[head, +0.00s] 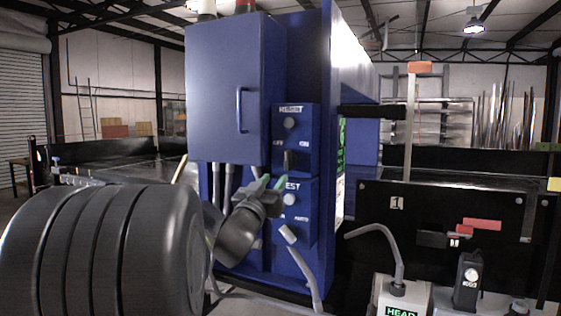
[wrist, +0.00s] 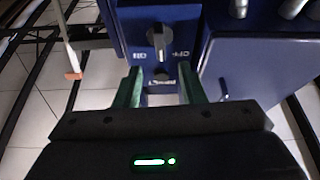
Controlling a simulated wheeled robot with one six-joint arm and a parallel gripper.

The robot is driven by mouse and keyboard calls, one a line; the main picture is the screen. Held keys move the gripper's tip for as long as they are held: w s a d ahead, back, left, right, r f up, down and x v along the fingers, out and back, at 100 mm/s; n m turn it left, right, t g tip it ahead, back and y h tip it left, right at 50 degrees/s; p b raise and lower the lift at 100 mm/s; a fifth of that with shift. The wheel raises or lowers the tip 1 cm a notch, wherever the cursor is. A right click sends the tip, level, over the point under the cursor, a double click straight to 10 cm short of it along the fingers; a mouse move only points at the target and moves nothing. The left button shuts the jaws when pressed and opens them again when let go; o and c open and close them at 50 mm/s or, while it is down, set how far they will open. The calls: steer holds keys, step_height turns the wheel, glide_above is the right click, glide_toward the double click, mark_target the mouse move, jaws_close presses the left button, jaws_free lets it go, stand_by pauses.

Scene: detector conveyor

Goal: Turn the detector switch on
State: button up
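The detector switch is on the upper blue switch box of a tall blue cabinet. Its dark handle (head: 290,160) stands vertical between an OFF label at left and an ON label at right. My gripper (head: 271,182) is in front of the cabinet, below and left of the handle. In the wrist view my gripper (wrist: 160,80) has its two green fingers apart, with nothing between them. The knob is beyond the fingertips, apart from them.
A lower blue box (head: 297,213) with its own controls sits under the switch box. A cabinet door (head: 225,90) with a handle is above left, with grey conduits below it. At right are a black panel (head: 440,215) and a grey device (head: 402,297) labelled HEAD.

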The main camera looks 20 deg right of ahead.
mark_target(286, 163)
steer(key=p+x, duration=0.2)
steer(key=x, duration=0.7)
steer(key=shift+w+d, duration=0.2)
steer(key=shift+d, duration=0.05)
jaws_close()
